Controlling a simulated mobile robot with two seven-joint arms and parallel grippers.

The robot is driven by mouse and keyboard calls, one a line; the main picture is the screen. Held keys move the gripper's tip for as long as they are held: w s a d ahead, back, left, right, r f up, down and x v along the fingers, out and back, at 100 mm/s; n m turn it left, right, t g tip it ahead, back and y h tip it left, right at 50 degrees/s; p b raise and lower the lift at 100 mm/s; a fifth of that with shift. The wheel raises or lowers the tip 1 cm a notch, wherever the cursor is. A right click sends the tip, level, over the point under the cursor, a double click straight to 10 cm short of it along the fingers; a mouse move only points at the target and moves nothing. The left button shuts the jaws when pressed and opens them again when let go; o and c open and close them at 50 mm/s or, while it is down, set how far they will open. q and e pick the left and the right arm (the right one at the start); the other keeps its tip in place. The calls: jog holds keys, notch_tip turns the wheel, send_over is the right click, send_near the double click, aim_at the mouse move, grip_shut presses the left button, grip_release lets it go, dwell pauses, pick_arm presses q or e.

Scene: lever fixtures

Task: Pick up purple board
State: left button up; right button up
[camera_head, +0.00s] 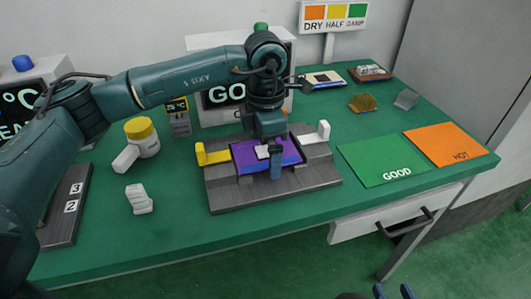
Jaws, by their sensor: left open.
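The purple board (246,155) lies in a dark grey fixture (220,195) at the middle of the table. The fixture has a yellow lever (212,155) on the left and a white lever (316,136) on the right. A small pale block (263,152) shows on the board. My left gripper (275,156) is open and points down right over the board. Its fingers hide part of the board, and I cannot tell whether they touch it. My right gripper (394,292) shows only as two separated fingertips at the bottom edge.
A green GOOD mat (375,158) and an orange HOT mat (450,143) lie to the right. A yellow-topped white object (143,138), a grey-white block (139,199) and a numbered rack (67,205) stand left. The table front is clear.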

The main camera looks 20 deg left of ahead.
pick_arm(q)
jog(key=shift+r, duration=0.1)
jog(key=c, duration=0.9)
jog(key=shift+c, duration=0.2)
